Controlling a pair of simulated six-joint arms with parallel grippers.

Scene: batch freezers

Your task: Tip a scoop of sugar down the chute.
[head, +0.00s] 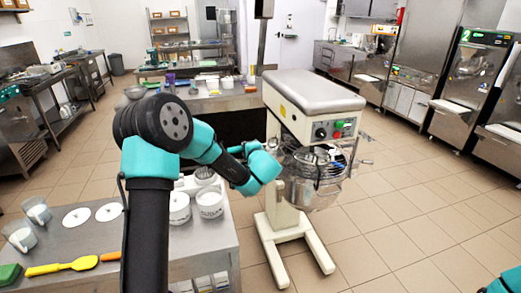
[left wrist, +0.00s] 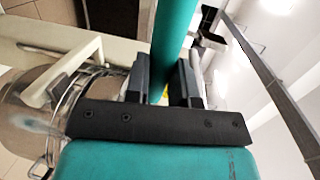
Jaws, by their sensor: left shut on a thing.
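My left gripper (head: 272,148) is at the left side of the stand mixer (head: 312,95), close to the upper part of its steel bowl (head: 300,190). In the left wrist view the left gripper (left wrist: 165,90) is shut on a teal handle (left wrist: 176,35), which looks like the scoop's. The scoop's cup and any sugar in it are hidden. The bowl shows at the left of that view (left wrist: 30,125), with a pale bracket-like part (left wrist: 65,75) above its rim; I cannot tell if that is the chute. My right gripper is out of view.
The near steel table (head: 205,245) holds two white tubs (head: 210,203) (head: 180,208), round white lids (head: 78,218), clear jugs (head: 20,235) and a yellow spatula (head: 62,266). A steel counter (head: 225,100) stands behind. Tiled floor right of the mixer is clear.

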